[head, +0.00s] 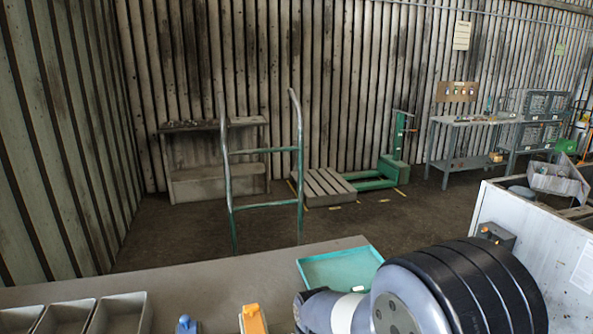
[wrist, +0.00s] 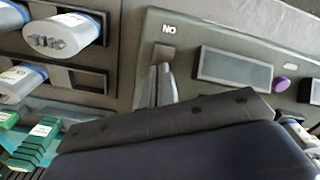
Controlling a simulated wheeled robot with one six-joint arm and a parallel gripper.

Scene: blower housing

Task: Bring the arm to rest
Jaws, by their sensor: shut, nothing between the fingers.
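My gripper (wrist: 160,78) shows in the wrist view as two grey fingers held together, shut and empty. Its tips are in front of a grey panel (wrist: 215,30) marked "NO", just below a small dark square on it. I cannot tell whether they touch the panel. My dark wrist housing fills the lower part of that view. In the head view my arm (head: 430,295), with a black ribbed joint, lies across the lower right. The gripper itself is hidden there.
A teal tray (head: 340,266) and several grey bins (head: 120,314) are on the bench (head: 200,277). White-and-blue parts (wrist: 55,32) sit in slots left of the panel. Green blocks (wrist: 38,140) are at lower left. A teal hand truck (head: 265,150) stands beyond the bench.

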